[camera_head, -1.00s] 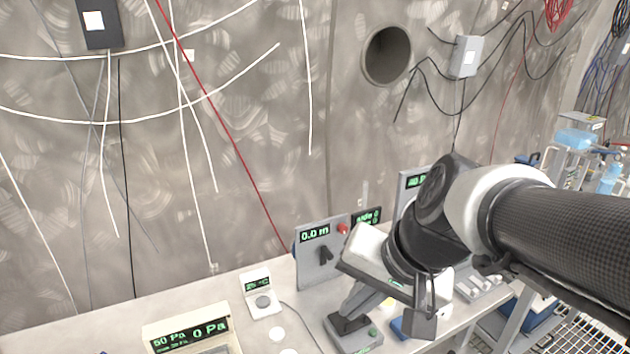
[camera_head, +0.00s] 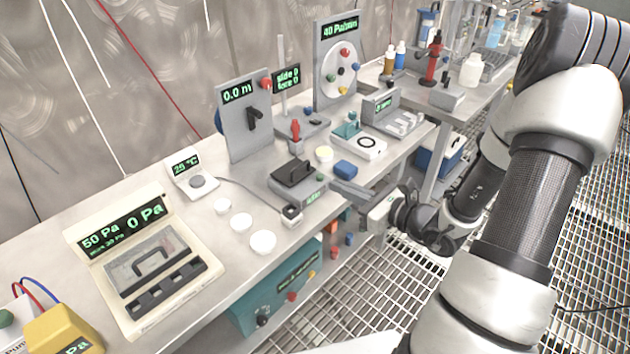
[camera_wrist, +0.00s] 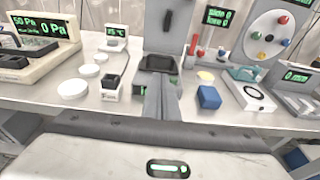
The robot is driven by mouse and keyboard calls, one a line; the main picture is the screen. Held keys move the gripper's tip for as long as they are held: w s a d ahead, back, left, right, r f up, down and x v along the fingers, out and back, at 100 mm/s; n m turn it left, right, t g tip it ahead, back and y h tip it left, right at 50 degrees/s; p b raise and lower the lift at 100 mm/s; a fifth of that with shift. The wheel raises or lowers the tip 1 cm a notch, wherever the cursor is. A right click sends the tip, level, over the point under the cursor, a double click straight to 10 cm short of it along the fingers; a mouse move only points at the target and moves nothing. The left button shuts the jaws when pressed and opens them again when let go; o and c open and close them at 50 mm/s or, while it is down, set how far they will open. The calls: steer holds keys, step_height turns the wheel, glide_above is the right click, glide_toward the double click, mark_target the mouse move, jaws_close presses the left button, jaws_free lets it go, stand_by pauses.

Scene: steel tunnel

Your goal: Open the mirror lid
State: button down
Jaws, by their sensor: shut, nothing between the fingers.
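A grey device (camera_head: 312,187) with a flat black top plate (camera_head: 293,172) and a small green display stands near the bench's front edge. No part is clearly recognisable as a mirror lid; the black plate may be a lid, and it lies roughly level. The black plate also shows in the wrist view (camera_wrist: 159,63), just beyond my fingers. My gripper (camera_head: 343,187) is shut and empty, to the right of this device. In the wrist view my gripper (camera_wrist: 162,92) points towards the device and partly hides its front. I cannot tell whether it touches.
A blue block (camera_head: 345,170) and a pale yellow disc (camera_head: 324,153) lie close by. An upright panel (camera_head: 243,120) with a black lever stands behind. A small black-topped box (camera_head: 291,214) and white discs (camera_head: 262,242) are to the left. Grating floor lies in front.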

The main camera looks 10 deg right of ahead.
mark_target(301, 166)
steer(key=b+x, duration=0.1)
steer(key=x, duration=0.9)
steer(key=shift+r, duration=0.1)
steer(key=shift+r+p, duration=0.4)
steer(key=shift+p, duration=0.15)
steer(key=shift+g, duration=0.3)
steer(key=shift+w+a+r+g+h+p, duration=0.1)
steer(key=shift+w+r+g+h+p, duration=0.25)
steer(key=shift+p, duration=0.8)
